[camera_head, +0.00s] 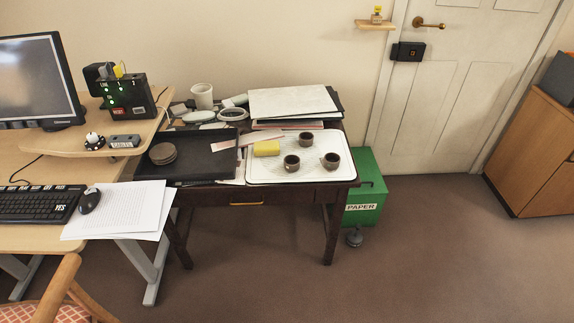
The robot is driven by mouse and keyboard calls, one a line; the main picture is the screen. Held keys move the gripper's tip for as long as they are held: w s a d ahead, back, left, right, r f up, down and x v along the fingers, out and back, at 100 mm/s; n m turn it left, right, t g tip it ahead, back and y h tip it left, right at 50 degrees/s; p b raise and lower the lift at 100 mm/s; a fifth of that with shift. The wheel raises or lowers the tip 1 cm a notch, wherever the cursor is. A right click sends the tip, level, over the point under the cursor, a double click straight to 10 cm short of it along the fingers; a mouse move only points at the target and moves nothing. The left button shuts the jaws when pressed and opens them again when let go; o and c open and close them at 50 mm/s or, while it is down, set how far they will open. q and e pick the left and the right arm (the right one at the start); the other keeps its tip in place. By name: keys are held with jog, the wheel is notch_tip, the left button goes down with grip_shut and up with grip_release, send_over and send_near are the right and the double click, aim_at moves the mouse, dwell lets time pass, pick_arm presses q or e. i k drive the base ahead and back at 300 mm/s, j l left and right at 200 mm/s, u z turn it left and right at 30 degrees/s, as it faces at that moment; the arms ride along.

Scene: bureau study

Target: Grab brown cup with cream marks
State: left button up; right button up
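Three small dark brown cups stand upright on a white tray (256,173) on the dark side table. One cup (306,139) is at the back, one cup (292,163) is at the front left, and one cup (331,161) is at the right. Each seems to have lighter marks, but they are too small to tell which has cream ones. Neither of my grippers shows in the head view.
A yellow sponge (266,148) lies on the tray left of the cups. Papers (290,101) are stacked behind, a black tray (190,167) is left. A desk (30,155) with a monitor (38,80) stands left, a green paper bin (366,190) right. Floor in front is clear.

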aim_at(292, 163)
jog(key=i+l+u, duration=0.15)
jog(key=u, duration=0.25)
jog(key=i+l+u, duration=0.1)
jog(key=l+u, duration=0.35)
jog(key=i+l+u, duration=0.1)
jog(key=l+u, duration=0.3)
jog(key=j, duration=0.1)
